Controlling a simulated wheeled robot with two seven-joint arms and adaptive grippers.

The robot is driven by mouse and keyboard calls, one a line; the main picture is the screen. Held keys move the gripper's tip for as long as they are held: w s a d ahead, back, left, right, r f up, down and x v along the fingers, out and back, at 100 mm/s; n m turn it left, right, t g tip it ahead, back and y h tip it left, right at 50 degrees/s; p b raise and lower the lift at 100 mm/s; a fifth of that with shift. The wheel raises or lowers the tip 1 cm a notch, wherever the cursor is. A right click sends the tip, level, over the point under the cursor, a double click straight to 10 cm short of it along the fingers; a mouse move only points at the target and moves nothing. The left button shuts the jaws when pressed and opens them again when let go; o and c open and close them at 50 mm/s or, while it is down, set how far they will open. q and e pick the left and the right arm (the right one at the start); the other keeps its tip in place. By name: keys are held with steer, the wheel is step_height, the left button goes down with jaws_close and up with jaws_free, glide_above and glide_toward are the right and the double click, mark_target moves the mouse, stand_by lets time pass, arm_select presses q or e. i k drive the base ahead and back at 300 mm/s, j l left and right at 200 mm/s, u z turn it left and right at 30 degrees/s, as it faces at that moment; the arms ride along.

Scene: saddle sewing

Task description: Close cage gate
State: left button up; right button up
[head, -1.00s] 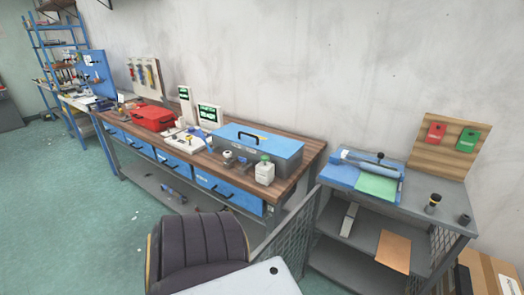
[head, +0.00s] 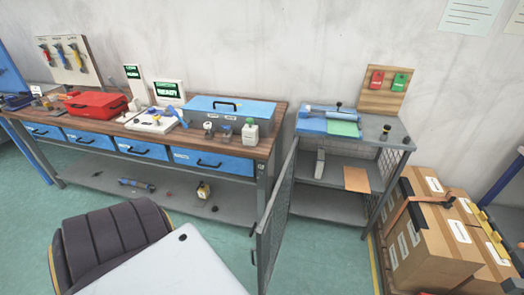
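The cage gate (head: 272,230) is a narrow grey mesh panel in a metal frame, seen at a steep angle near the middle of the head view. It stands open, swung out toward me from the left front side of the grey shelf cage (head: 330,207). The cage front is uncovered, so its inner shelves show. An orange-brown sheet (head: 356,179) and a pale upright piece (head: 320,164) are on the middle shelf. Mesh (head: 395,165) covers the cage's right side. Neither of my grippers shows in the view.
A dark ribbed seat (head: 115,235) stands at the front left. The wooden workbench (head: 284,120) with blue drawers is left of the cage. Strapped cardboard boxes (head: 430,240) stand at its right. Teal floor (head: 320,255) is clear before the cage.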

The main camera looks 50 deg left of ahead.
mark_target(263, 234)
steer(key=k+j, duration=0.1)
steer(key=j, duration=0.2)
steer(key=k+j, duration=0.15)
steer(key=j, duration=0.2)
steer(key=k+j, duration=0.1)
steer(key=j, duration=0.2)
steer(key=i+j, duration=0.1)
steer(key=j, duration=0.35)
steer(key=i+j, duration=0.1)
steer(key=j, duration=0.85)
steer(key=k+j, duration=0.15)
steer(key=j, duration=0.25)
steer(key=k+j+z, duration=0.1)
steer(key=j, duration=0.35)
steer(key=k+j, duration=0.2)
steer(key=j, duration=0.2)
steer(key=k+j+z, duration=0.15)
steer(key=j, duration=0.25)
steer(key=k+j, duration=0.15)
steer(key=j, duration=0.25)
